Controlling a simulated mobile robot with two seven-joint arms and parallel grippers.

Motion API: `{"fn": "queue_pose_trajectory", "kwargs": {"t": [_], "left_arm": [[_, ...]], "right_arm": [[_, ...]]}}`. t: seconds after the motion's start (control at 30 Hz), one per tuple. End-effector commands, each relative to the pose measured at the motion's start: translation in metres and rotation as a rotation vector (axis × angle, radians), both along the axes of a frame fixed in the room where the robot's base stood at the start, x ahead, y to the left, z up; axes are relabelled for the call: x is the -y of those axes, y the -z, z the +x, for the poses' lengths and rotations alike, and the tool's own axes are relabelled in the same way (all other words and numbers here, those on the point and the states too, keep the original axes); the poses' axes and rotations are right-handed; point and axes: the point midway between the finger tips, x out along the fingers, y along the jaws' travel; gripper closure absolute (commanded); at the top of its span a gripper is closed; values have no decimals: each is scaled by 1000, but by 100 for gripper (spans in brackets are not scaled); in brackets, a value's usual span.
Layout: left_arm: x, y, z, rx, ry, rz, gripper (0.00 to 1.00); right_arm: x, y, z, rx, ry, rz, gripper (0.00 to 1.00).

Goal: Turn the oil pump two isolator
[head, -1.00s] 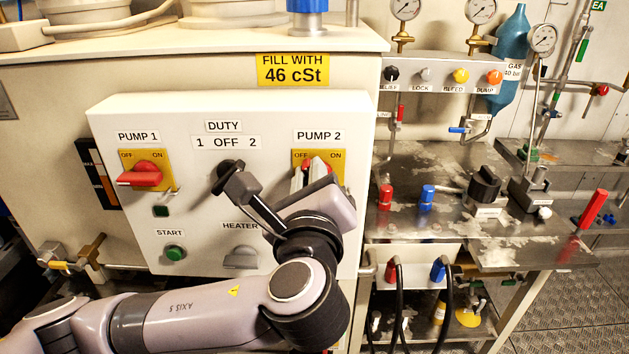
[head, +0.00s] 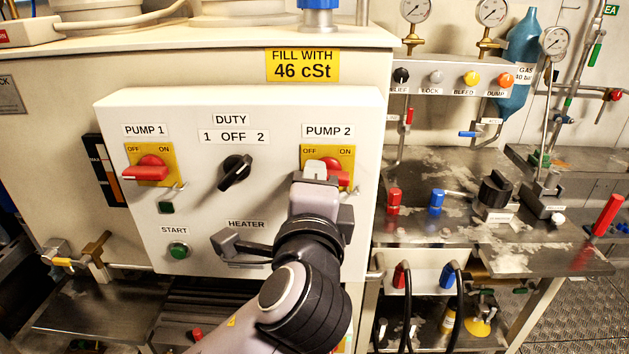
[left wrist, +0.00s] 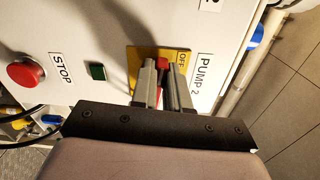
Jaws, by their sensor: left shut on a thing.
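The pump 2 isolator (head: 339,179) is a red handle on a yellow OFF/ON plate (head: 346,153), at the upper right of the white control panel. My left gripper (head: 316,168) is shut on this handle, with its fingers over the left part of the plate. In the left wrist view the red handle (left wrist: 162,64) shows between the two grey fingers (left wrist: 160,78). The fingers hide much of it, so I cannot tell its exact angle. My right gripper is not in view.
The pump 1 isolator (head: 146,172) and black duty knob (head: 235,172) are to the left on the panel (head: 200,205). The green start button (head: 179,251) is lower left. A red stop button (left wrist: 25,73) shows in the left wrist view. A steel bench (head: 450,225) stands right.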

Motion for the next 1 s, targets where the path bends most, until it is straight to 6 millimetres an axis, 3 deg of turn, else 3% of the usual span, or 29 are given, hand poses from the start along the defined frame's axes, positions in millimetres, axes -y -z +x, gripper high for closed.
{"fn": "queue_pose_trajectory", "kwargs": {"t": [0.3, 0.83, 0.87, 0.9, 1.0], "left_arm": [[1, 3, 0, -3, 2, -110, 100], [1, 4, 0, -4, 2, -132, 100], [1, 4, 0, -4, 2, -132, 75], [1, 4, 0, -4, 2, -131, 62], [1, 3, 0, -3, 2, -130, 60]], "right_arm": [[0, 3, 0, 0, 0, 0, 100], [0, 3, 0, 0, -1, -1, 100], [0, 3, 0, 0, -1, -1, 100], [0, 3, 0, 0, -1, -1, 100], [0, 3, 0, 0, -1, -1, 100]]}}
